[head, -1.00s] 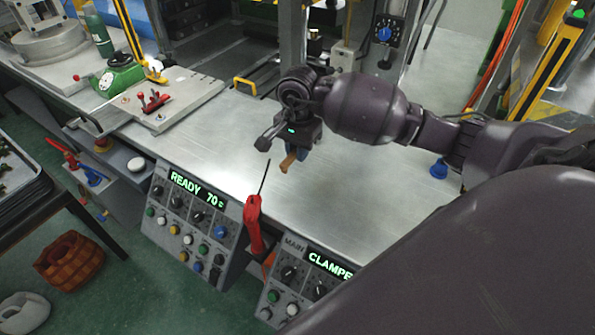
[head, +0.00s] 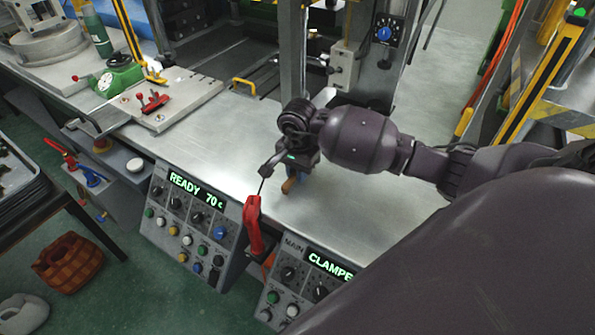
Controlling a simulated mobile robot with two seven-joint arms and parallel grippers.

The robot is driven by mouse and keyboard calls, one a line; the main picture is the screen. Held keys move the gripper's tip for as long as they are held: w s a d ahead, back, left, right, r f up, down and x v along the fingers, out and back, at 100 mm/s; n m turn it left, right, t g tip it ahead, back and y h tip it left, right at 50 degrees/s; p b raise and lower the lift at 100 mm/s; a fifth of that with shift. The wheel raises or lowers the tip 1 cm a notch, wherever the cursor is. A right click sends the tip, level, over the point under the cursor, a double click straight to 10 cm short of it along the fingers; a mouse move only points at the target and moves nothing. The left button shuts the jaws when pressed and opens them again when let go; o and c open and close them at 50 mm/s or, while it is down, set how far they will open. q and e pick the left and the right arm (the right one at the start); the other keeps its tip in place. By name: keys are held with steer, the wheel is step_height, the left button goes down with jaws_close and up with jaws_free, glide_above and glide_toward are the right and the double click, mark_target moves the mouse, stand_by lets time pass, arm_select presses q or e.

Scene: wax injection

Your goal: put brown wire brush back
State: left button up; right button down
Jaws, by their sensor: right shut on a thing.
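My right gripper (head: 297,176) is low over the metal worktable (head: 225,130), near its front edge. It is shut on the brown wire brush (head: 289,185), of which only a short brown end shows below the fingers. The rest of the brush is hidden by the gripper, and I cannot tell whether it touches the table. A red-handled tool (head: 253,225) stands just left of and in front of the gripper, in the gap between two control panels. My left gripper is not in view.
The control panels reading READY (head: 185,215) and CLAMPE (head: 305,280) line the front edge. A fixture plate with red clamps (head: 152,103) and a green device (head: 118,75) are at the back left. A brown basket (head: 70,262) is on the floor. The middle of the table is clear.

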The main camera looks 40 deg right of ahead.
steer(key=shift+f, duration=0.15)
steer(key=c, duration=1.1)
jaws_free()
steer(key=shift+o, duration=0.2)
step_height(320, 180, up, 12)
steer(key=shift+r, duration=0.2)
